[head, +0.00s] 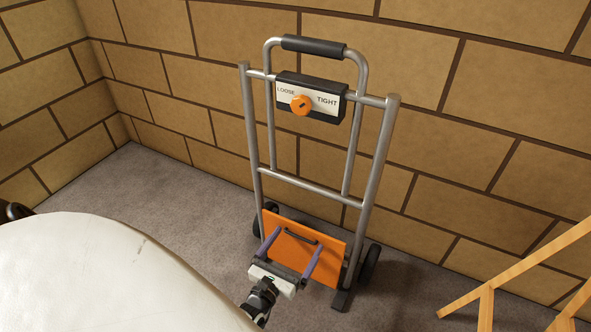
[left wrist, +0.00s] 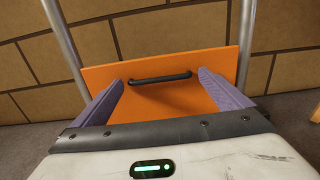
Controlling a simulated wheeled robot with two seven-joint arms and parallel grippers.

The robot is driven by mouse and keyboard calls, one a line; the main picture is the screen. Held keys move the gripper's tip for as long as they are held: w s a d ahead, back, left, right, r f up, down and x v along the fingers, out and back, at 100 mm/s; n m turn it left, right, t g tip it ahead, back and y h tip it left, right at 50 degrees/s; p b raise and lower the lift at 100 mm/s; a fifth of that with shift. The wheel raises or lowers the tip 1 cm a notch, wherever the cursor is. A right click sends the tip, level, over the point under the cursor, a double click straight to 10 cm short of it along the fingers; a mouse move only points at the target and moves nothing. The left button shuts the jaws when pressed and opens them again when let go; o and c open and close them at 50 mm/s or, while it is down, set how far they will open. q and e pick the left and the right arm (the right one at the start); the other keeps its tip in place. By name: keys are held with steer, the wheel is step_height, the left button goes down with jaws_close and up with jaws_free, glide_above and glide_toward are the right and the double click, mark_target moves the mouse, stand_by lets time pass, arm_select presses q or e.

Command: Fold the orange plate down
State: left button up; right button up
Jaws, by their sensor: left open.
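The orange plate (head: 318,247) stands folded up, nearly upright, at the bottom of a grey metal hand truck (head: 382,150). A black bar handle (head: 299,236) is fixed across the plate's upper part. My left gripper (head: 291,241) is in front of the plate, with its two purple fingers spread apart toward it. In the left wrist view the plate (left wrist: 165,98) fills the middle, and its handle (left wrist: 160,78) lies between and beyond the open fingers (left wrist: 163,88). Nothing is between the fingertips that I can see gripped. My right gripper is not in view.
The hand truck has an orange knob (head: 301,105) on a panel marked LOOSE and TIGHT. Black wheels (head: 369,265) flank its base. A brick-patterned wall (head: 480,90) is close behind. A yellow wooden frame (head: 520,268) stands at the right. Carpet (head: 150,190) left of the truck is clear.

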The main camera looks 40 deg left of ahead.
arm_select(q)
steer(key=shift+w, duration=0.1)
steer(key=c, duration=1.3)
steer(key=s, duration=0.2)
steer(key=s+d+f, duration=0.1)
steer(key=s, duration=0.1)
steer(key=s+f, duration=0.1)
steer(key=s, duration=0.1)
steer(key=shift+d+f, duration=0.15)
steer(key=shift+d, duration=0.1)
steer(key=shift+c, duration=0.3)
steer(key=o, duration=1.4)
steer(key=shift+c, duration=0.2)
steer(key=shift+w, duration=0.15)
